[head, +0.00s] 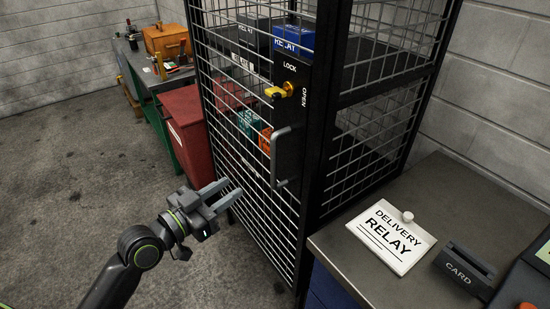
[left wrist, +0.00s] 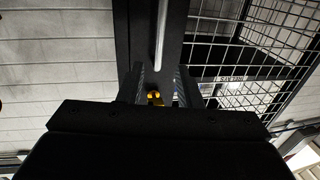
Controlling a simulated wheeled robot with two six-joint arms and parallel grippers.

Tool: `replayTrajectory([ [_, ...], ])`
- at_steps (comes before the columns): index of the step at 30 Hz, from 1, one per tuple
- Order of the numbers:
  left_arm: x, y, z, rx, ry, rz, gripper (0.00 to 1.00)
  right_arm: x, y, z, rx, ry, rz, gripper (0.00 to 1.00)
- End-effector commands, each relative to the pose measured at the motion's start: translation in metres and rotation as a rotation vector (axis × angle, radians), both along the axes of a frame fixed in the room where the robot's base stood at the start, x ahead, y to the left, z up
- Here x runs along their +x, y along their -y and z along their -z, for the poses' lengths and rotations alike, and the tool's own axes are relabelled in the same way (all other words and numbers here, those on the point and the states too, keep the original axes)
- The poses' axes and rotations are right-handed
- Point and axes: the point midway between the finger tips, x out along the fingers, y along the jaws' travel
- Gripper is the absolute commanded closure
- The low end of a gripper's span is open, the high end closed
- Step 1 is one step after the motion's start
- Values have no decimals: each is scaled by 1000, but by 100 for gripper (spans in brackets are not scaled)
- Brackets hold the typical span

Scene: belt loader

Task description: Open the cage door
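The cage door (head: 262,200) is a black-framed wire mesh panel and looks shut. A dark plate on it carries a yellow latch (head: 280,90), with LOCK written above and OPEN along the right side. The latch's lever points left in the head view. A grey vertical handle (head: 280,156) sits below the latch. My left gripper (head: 222,194) is open and empty, in front of the door, left of and below the handle. In the left wrist view the yellow latch (left wrist: 155,98) and the handle (left wrist: 161,35) show beyond the open fingers. My right gripper is not in view.
Blue, teal and orange boxes stand inside the cage (head: 335,120). A grey counter (head: 455,205) at the right holds a DELIVERY RELAY sign (head: 392,238) and a CARD reader (head: 465,270). A red cabinet (head: 188,130) stands left of the cage. The floor at left is clear.

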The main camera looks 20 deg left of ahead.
Motion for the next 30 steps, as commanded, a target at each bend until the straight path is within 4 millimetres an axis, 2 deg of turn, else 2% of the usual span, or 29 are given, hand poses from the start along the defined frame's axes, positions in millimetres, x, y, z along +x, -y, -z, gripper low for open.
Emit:
replayTrajectory([
  [18,108,55,-2,-2,0,0,68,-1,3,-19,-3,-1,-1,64],
  [24,127,64,0,0,-1,-1,68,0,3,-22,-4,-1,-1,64],
  [30,133,67,0,0,-1,0,68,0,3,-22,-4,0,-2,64],
])
